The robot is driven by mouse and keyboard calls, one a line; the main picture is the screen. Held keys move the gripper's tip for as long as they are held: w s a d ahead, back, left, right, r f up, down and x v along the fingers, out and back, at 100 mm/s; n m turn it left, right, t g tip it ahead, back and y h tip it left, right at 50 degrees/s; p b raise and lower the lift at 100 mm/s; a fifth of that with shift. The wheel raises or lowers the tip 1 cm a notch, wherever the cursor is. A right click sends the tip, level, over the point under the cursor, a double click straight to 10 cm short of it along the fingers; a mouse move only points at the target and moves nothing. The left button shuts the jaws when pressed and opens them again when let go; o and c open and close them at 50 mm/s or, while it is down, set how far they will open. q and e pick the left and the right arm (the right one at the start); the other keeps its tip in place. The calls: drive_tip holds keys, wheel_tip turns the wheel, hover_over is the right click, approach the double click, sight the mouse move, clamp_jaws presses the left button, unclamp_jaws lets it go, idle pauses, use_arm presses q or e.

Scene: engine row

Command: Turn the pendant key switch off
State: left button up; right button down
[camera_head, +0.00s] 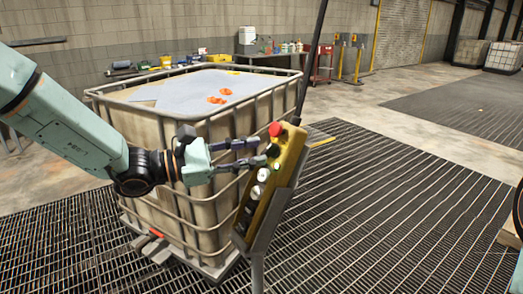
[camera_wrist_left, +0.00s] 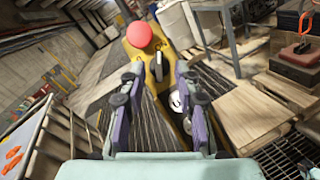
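The yellow pendant (camera_head: 268,190) leans on a grey stand in the head view, with a red mushroom button (camera_head: 277,129) at its top and pale round controls (camera_head: 263,174) lower down. My left gripper (camera_head: 265,150) points at its upper part, fingers apart. In the left wrist view the red button (camera_wrist_left: 139,34) is just beyond the fingertips. A pale upright key-like piece (camera_wrist_left: 154,71) on the pendant's face shows between the open fingers of my left gripper (camera_wrist_left: 158,72). I cannot tell whether a finger touches it, or its turn position. My right gripper is out of view.
A caged white tank (camera_head: 195,100) with orange pieces on top stands close behind the left gripper. A dark pole (camera_head: 314,55) rises behind the pendant. The grating floor (camera_head: 400,220) to the right is clear. A wooden pallet (camera_wrist_left: 245,110) shows in the wrist view.

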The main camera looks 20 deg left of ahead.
sight(271, 151)
use_arm(q)
drive_tip(key=shift+x, duration=0.8)
drive_tip(key=shift+w+d+f, duration=0.1)
drive_tip(key=shift+w+d, duration=0.25)
drive_tip(key=shift+w, duration=0.1)
drive_tip(key=shift+s+d, duration=0.1)
drive_tip(key=shift+s, duration=0.05)
drive_tip(key=shift+c, duration=0.3)
clamp_jaws()
